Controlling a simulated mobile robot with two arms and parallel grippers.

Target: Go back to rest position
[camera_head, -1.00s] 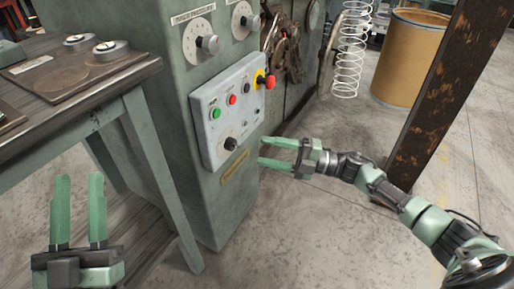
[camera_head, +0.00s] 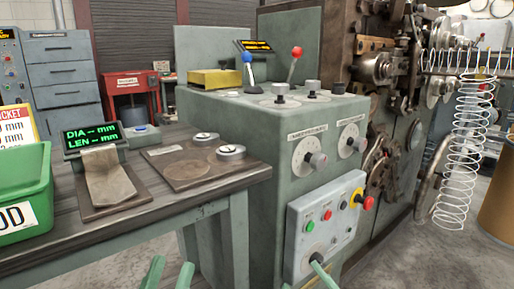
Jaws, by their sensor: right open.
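My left gripper (camera_head: 169,273) shows at the bottom edge as two green fingertips, spread apart with nothing between them. It is in front of the wooden-topped bench (camera_head: 215,192). My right gripper (camera_head: 305,279) shows only its green fingertips at the bottom, apart and in front of the lower part of the button panel (camera_head: 335,215). I cannot tell whether it touches the panel. The rest of both grippers and both arms is out of view below.
The green coiler cabinet (camera_head: 262,150) stands in the middle, with dials, levers and a red knob (camera_head: 368,203). A spring coil (camera_head: 462,150) hangs at right near a brown drum (camera_head: 497,190). A green bin (camera_head: 25,190) and a display (camera_head: 92,138) are on the bench.

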